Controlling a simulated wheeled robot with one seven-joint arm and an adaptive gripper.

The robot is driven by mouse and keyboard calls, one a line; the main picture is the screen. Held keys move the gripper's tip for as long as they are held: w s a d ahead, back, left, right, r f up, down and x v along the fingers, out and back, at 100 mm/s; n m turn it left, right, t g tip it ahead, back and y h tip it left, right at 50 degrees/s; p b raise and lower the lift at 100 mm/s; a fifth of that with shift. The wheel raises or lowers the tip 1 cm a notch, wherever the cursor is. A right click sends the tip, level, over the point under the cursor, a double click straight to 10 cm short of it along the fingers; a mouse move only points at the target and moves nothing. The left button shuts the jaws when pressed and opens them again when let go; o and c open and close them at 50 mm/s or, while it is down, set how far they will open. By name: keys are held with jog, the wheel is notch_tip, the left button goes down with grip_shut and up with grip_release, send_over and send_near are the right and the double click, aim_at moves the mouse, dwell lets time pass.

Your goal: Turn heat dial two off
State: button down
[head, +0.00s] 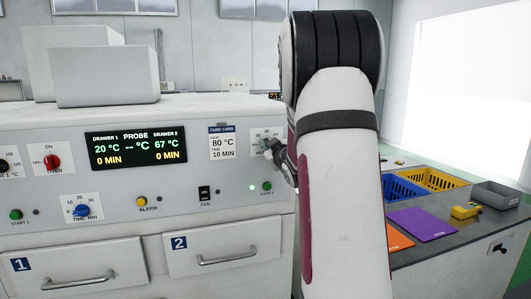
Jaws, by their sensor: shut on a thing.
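The heat dial two has a white scale plate (262,132) on the oven panel, right of the cure card. The dial's knob is mostly hidden by my gripper (271,150), so its setting cannot be read. My gripper is shut on the knob, and my arm covers the panel to the right. The display (136,147) reads 67 °C and 0 MIN for drawer 2, and 20 °C and 0 MIN for drawer 1.
Below the dial are the green start 2 button (267,185) and a fan switch (204,193). Drawer 2 (222,242) is shut.

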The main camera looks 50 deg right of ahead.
jog(key=n+b, duration=0.3)
jog(key=b, duration=0.1)
jog(key=n+b, duration=0.4)
jog(key=f+n+b, duration=0.1)
jog(key=n+b, duration=0.3)
jog(key=shift+w+a+b, duration=0.2)
jog(key=shift+a+b, duration=0.05)
jog(key=shift+b, duration=0.15)
jog(key=shift+n, duration=0.4)
jog(key=c, duration=1.6)
grip_release()
jog(key=shift+c, duration=0.2)
jog(key=shift+s, duration=0.1)
jog(key=v, duration=1.2)
